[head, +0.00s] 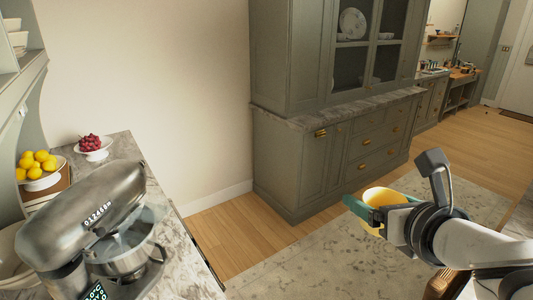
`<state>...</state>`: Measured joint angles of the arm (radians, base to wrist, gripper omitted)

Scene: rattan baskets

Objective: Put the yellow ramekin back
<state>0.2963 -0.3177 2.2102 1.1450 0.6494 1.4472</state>
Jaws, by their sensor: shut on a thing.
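The yellow ramekin (385,197) is at the right in the head view, held up in the air above the patterned rug. My gripper (377,205) is shut on it, with a green finger across its near left side. The ramekin's open top faces up, slightly tilted. Part of its wall is hidden behind the finger and my wrist.
A grey-green cabinet (300,165) with a marble ledge stands behind the gripper. At the left, a marble counter (190,265) holds a stand mixer (90,220), a bowl of lemons (42,182) and a bowl of red fruit (93,152). Open floor lies between.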

